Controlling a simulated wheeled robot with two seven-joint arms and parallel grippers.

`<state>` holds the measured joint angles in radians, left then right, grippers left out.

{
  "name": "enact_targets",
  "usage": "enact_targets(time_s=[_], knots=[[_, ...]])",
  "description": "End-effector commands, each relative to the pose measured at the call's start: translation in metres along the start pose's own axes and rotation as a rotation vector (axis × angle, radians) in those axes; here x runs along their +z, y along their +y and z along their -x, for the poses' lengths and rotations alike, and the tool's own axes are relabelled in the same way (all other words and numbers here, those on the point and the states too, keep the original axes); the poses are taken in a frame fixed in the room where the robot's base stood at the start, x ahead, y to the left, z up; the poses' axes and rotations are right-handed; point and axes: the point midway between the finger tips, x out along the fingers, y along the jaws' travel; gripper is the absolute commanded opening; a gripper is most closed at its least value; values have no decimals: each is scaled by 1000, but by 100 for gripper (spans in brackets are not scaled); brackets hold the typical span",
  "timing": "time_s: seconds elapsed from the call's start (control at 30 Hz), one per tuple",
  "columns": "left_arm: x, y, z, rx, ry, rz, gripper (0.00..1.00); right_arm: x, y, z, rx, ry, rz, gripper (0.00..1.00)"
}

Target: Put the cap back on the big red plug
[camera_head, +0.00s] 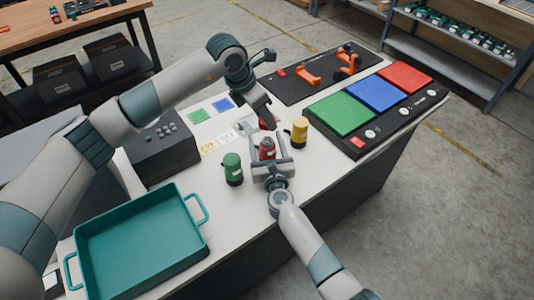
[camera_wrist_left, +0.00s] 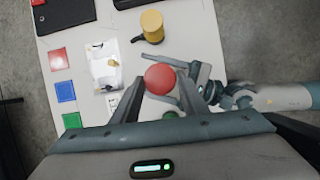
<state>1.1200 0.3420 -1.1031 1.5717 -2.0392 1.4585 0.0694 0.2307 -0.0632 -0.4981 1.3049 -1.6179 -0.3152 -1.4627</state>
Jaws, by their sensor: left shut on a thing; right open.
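The big red plug (camera_head: 267,150) stands upright on the white table, between a green plug (camera_head: 232,168) and a yellow plug (camera_head: 299,131). My left gripper (camera_head: 266,119) is shut on the round red cap (camera_head: 265,124), behind the plug in the head view and apart from it. The left wrist view shows the cap (camera_wrist_left: 160,79) between the left fingers; it hides what lies beneath. My right gripper (camera_head: 270,158) is open, its fingers on either side of the red plug; I cannot tell whether they touch it. It also shows partly in the left wrist view (camera_wrist_left: 191,88).
A teal tray (camera_head: 200,240) stands at the front left and a dark box with buttons (camera_head: 160,150) behind it. A panel of coloured pads (camera_head: 345,118) and a black board with orange handles (camera_head: 290,88) lie at right and back. Small coloured squares (camera_head: 222,104) lie flat near the cap.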

Motion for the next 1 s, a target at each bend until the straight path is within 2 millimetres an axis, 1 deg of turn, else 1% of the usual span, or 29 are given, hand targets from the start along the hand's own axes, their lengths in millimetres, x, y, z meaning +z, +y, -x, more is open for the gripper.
enact_targets(time_s=[0.13, 0.4, 0.43, 0.47, 0.5, 0.67, 0.73, 0.77, 1.0], knots=[[0, 0, 0, 0, 0, 0, 19, 0, 0, -5, 0, 1, 1, 62], [0, 0, 0, 0, 0, 0, 19, 0, 0, -6, 0, 0, 0, 62], [0, 0, 0, 0, 0, 0, 19, 0, 0, -6, 0, 0, 0, 57], [0, 0, 0, 0, 0, 0, 19, 0, 0, -6, 0, 0, 0, 50], [0, 0, 0, 0, 0, 0, 19, 0, 0, -6, 0, 0, 0, 40], [0, 0, 0, 0, 0, 0, 19, 0, 0, -5, 0, 0, 0, 2], [0, 0, 0, 0, 0, 0, 19, 0, 0, -5, 0, 1, 0, 2], [0, 0, 0, 0, 0, 0, 19, 0, 0, -5, 0, 1, 0, 0], [-1, 0, -3, -1, 0, 0, 19, -1, 0, -5, 1, 2, 1, 0]])
